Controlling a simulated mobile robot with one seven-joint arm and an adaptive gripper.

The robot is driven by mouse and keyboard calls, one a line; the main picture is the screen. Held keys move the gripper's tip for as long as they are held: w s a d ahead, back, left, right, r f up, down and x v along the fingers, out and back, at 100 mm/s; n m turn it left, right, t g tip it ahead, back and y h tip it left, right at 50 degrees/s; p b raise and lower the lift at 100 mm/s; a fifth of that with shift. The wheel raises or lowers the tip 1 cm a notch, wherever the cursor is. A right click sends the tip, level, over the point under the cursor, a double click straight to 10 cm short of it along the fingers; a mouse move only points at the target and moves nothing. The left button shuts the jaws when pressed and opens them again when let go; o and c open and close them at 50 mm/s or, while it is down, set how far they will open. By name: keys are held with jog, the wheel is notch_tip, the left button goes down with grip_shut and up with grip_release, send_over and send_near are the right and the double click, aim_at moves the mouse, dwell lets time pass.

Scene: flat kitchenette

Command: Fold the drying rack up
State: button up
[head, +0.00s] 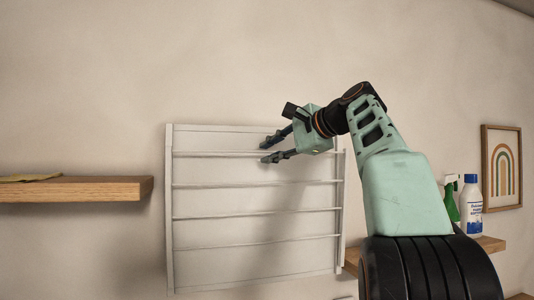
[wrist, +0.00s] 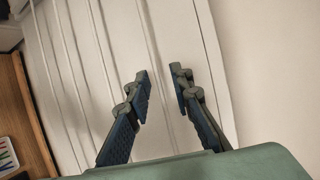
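The white drying rack (head: 169,225) is on the wall in the head view, a rectangular frame with several horizontal bars. It looks upright and close to flat against the wall; its right side shows a doubled edge, and I cannot tell whether a small gap remains. My gripper (head: 269,150) is in front of the rack's upper part, near the top bar. In the wrist view the rack's bars (wrist: 101,60) run past the fingers of my gripper (wrist: 161,76).
A wooden shelf (head: 80,189) with a yellow cloth (head: 30,178) juts out at left. A lower shelf (head: 490,244) at right holds a green spray bottle (head: 451,199) and a white-and-blue bottle (head: 471,207). A framed rainbow picture (head: 501,166) hangs at far right.

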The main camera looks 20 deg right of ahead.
jog(key=v, duration=1)
jog(key=shift+s, duration=0.4)
jog(key=shift+d+r, duration=0.1)
